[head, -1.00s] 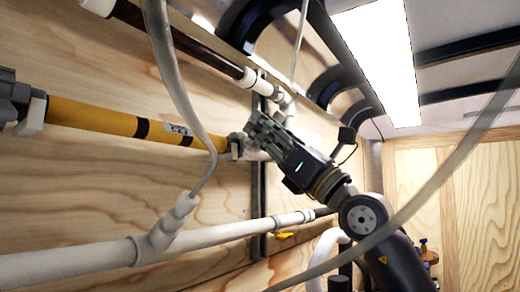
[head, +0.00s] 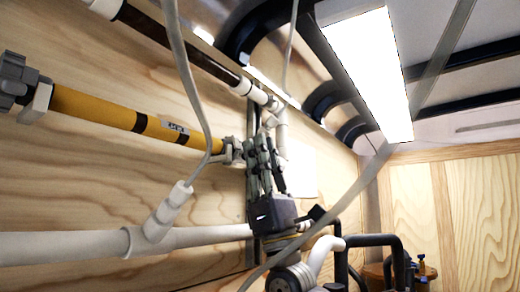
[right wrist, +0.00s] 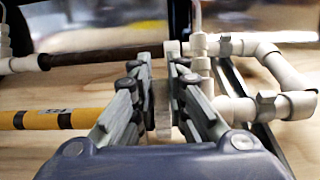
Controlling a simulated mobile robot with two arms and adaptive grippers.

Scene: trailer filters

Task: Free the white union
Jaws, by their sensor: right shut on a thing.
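The yellow filter tube (head: 105,108) with black bands runs along the wooden wall. A grey-white union (head: 232,151) sits at its right end. My right gripper (head: 260,147) points up from below at that end, its fingers shut on the union. In the right wrist view the union's pale ring (right wrist: 162,108) lies between the two fingers (right wrist: 163,85), and the yellow tube (right wrist: 55,119) comes in from the left. The fingers hide part of the union, and I cannot tell whether its thread is loose. My left gripper is not in view.
A grey fitting (head: 18,85) caps the tube's left end. A dark pipe (head: 180,45) runs above and a thick white pipe (head: 70,245) below. White elbow piping (right wrist: 275,75) is close right of the fingers. A thin grey hose (head: 185,80) hangs in front.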

